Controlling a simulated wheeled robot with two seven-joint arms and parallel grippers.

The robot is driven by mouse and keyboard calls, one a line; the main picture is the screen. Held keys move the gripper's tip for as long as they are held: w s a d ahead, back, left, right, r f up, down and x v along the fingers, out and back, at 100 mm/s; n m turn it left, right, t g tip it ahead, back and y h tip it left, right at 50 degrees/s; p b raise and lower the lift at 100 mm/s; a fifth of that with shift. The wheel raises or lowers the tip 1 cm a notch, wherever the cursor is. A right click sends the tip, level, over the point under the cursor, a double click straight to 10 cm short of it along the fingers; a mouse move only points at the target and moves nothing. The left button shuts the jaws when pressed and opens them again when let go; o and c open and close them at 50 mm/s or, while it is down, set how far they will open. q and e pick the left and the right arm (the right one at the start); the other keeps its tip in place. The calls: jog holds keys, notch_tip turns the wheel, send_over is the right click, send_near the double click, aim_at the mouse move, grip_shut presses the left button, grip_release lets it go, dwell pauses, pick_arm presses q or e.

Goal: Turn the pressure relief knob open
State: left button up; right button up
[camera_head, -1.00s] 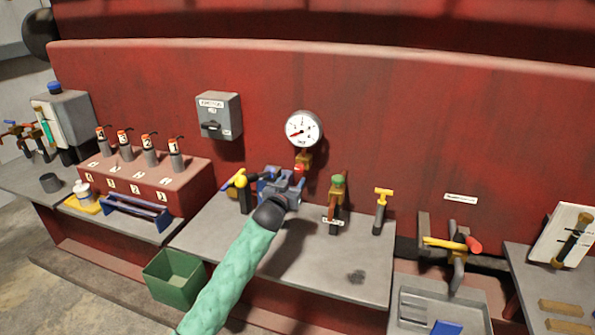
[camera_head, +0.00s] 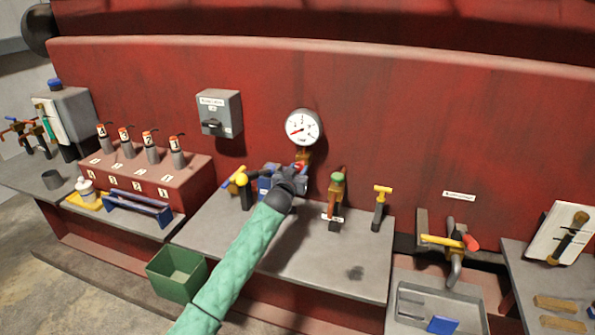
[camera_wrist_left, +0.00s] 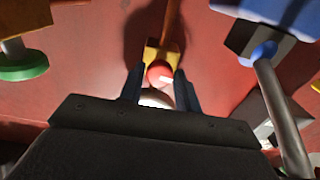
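The red knob (camera_head: 300,167) sits on a brass block (camera_head: 305,155) below the round pressure gauge (camera_head: 302,127). In the left wrist view the red knob (camera_wrist_left: 159,73), with a white mark on it, shows between the fingertips of my left gripper (camera_wrist_left: 159,80). The fingers stand apart, one on each side of the knob; I cannot tell whether they touch it. In the head view my left gripper (camera_head: 292,175) reaches up to the knob and partly hides the fittings there. My right gripper is not in view.
A yellow-handled valve (camera_head: 241,179) stands left of my gripper. A green-topped valve (camera_head: 337,178) and a yellow T-handle (camera_head: 382,190) stand to its right. A grey switch box (camera_head: 220,112) is on the red wall. The grey shelf (camera_head: 340,262) has free room in front.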

pick_arm(q)
jog(key=c, duration=0.5)
jog(key=shift+o, duration=0.2)
jog(key=shift+f+n, duration=0.1)
jog(key=shift+n, duration=0.7)
jog(key=o, duration=0.7)
jog(key=shift+o, duration=1.3)
jog(key=shift+s+b, duration=0.15)
jog(key=shift+b, duration=0.2)
jog(key=shift+s+a, duration=0.15)
jog(key=shift+s, duration=0.15)
jog(key=b+v, duration=0.2)
jog(key=v, duration=0.4)
jog(key=shift+s+b, duration=0.3)
jog(key=shift+s, duration=0.1)
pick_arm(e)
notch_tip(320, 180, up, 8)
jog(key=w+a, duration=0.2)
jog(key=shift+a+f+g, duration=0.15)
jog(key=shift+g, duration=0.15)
pick_arm(q)
jog(key=shift+a, duration=0.1)
